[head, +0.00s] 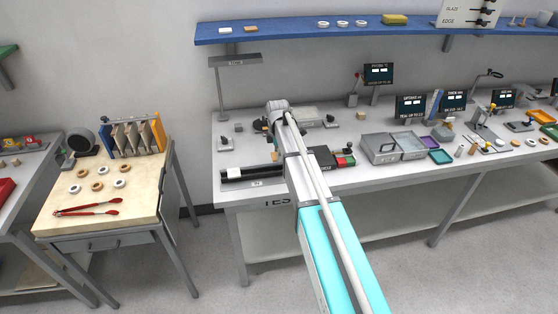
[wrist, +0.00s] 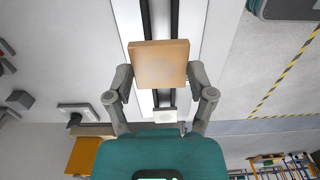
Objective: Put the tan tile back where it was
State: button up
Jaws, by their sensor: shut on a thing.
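In the wrist view the tan tile (wrist: 159,64) is held between the two fingers of my gripper (wrist: 159,78), which is shut on it. The tile's flat face, with a faint round mark, is toward the camera. Behind it is a pale track with two dark rails (wrist: 174,20); I cannot tell the gap between them. In the head view my arm covers most of the gripper, over the left part of the long grey bench (head: 235,143).
A black-railed unit (head: 252,172) lies at the bench's front left. A blue shelf (head: 290,33) above holds a white tile (head: 225,30) and a brown tile (head: 251,28). A lamp-like stand (head: 221,95) rises at the bench's left. Grey lidded boxes (head: 381,149) stand right of my arm.

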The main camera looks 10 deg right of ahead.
jog(key=shift+w+d+f+b, duration=0.1)
jog(key=shift+w+f+b, duration=0.35)
jog(key=shift+f+b, duration=0.15)
jog(key=shift+s+f+b, duration=0.1)
jog(key=shift+f+b, duration=1.15)
jog(key=shift+f, duration=0.15)
jog(key=shift+f+b, duration=0.55)
jog(key=shift+b, duration=0.05)
jog(key=o, duration=1.2)
jog(key=shift+r, duration=0.2)
notch_tip(320, 180, up, 13)
jog(key=p, duration=1.3)
jog(key=shift+f, duration=0.1)
